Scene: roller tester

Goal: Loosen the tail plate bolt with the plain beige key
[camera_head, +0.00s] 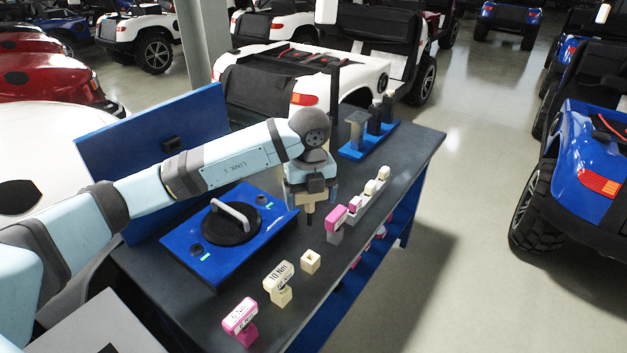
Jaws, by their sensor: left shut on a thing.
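My left gripper (312,190) points down over the table, right of the blue plate. It is shut on a beige key (297,199), mostly hidden by the fingers. A dark shaft points down below it, apart from the table top. I cannot read any label on this key. The blue plate (222,272) lies on the table with a black disc (226,231) and a grey handle (234,214). Small dark knobs and green marks sit near its corners. I cannot tell which one is the tail plate bolt. My right gripper is out of view.
A beige holder (311,263) with an empty hole stands in front. A beige 10 Nm key (278,275), a pink key (240,315) and another pink key (336,217) stand along the dark table's (417,160) edge. A blue rack (370,141) stands behind; a blue panel (125,135) rises left.

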